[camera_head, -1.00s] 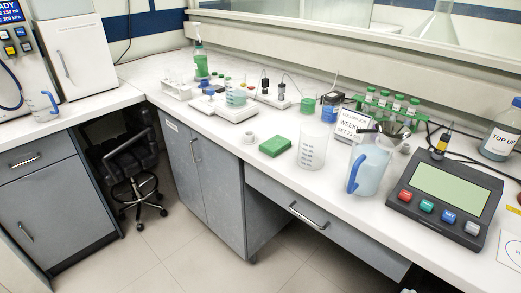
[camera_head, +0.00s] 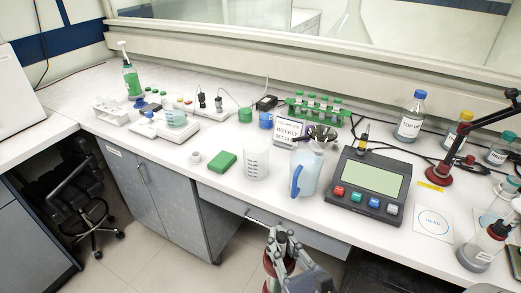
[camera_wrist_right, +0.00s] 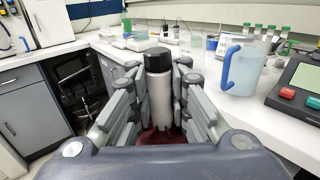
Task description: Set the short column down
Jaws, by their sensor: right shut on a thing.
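The short column (camera_wrist_right: 160,92) is a pale grey cylinder with a black cap, upright between the fingers in the right wrist view. A dark red part shows below it, partly hidden by the gripper. My right gripper (camera_head: 284,248) is shut on the column and is at the bottom of the head view, in front of the bench drawer. It also shows in the wrist view (camera_wrist_right: 158,115), its fingers on both sides of the column. My left gripper is not in view.
On the bench (camera_head: 225,200) stand a blue-handled jug (camera_head: 306,172), a clear beaker (camera_head: 256,160), a green block (camera_head: 222,162) and a control box (camera_head: 368,182). A white card with a blue circle (camera_head: 433,222) lies right of the box, near a red-based stand (camera_head: 438,174) and several bottles.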

